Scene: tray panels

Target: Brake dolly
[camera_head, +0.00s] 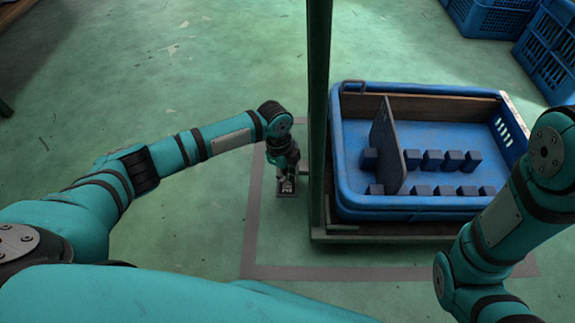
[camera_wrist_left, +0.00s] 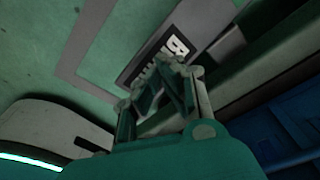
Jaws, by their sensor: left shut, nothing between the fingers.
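The dolly (camera_head: 420,236) is a dark green frame with a tall green post (camera_head: 319,110); it carries a blue tray (camera_head: 350,195). My left gripper (camera_head: 286,184) points down near the floor, just left of the post, over a small dark plate with white lettering (camera_head: 281,193). The lettered plate also shows in the left wrist view (camera_wrist_left: 178,46), right by the fingertips (camera_wrist_left: 165,75). The left gripper is shut with nothing in it. Whether it touches the plate I cannot tell. My right arm comes in at the right; its gripper is out of view.
In the tray stand an upright dark panel (camera_head: 387,145) and several small blue blocks (camera_head: 432,160). A grey-brown line (camera_head: 255,210) on the green floor frames the dolly. Blue crates (camera_head: 492,18) stand at the back right.

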